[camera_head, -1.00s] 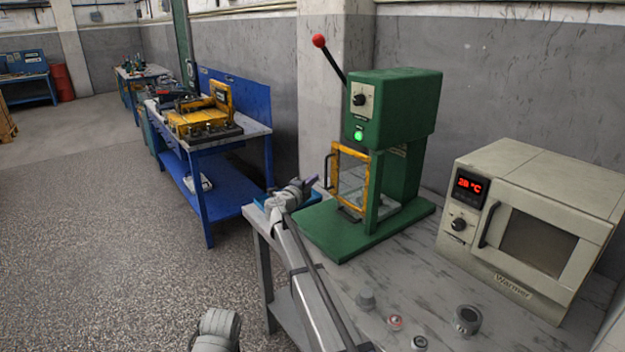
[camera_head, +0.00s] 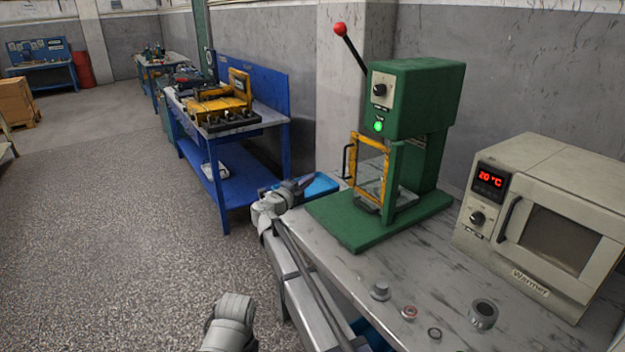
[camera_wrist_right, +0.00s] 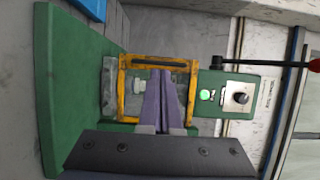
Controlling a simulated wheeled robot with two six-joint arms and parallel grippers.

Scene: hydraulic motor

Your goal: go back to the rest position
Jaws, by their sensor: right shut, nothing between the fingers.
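My right gripper (camera_head: 308,181) is at the left edge of the grey work table (camera_head: 335,262), left of the green press (camera_head: 410,105). It is shut and empty. In the right wrist view its purple fingers (camera_wrist_right: 164,97) lie together, pointing toward the press's yellow-framed door (camera_wrist_right: 122,90). No contact with the press shows. A grey rounded arm link (camera_head: 232,318) of mine shows at the bottom of the head view; my left gripper is not in view.
A warmer (camera_head: 545,225) stands right of the press. Small metal parts, including a cup-like cylinder (camera_head: 483,313), lie near the table's front. A blue tray (camera_head: 320,186) is behind my right gripper. A blue bench (camera_head: 230,180) stands left; open floor lies between.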

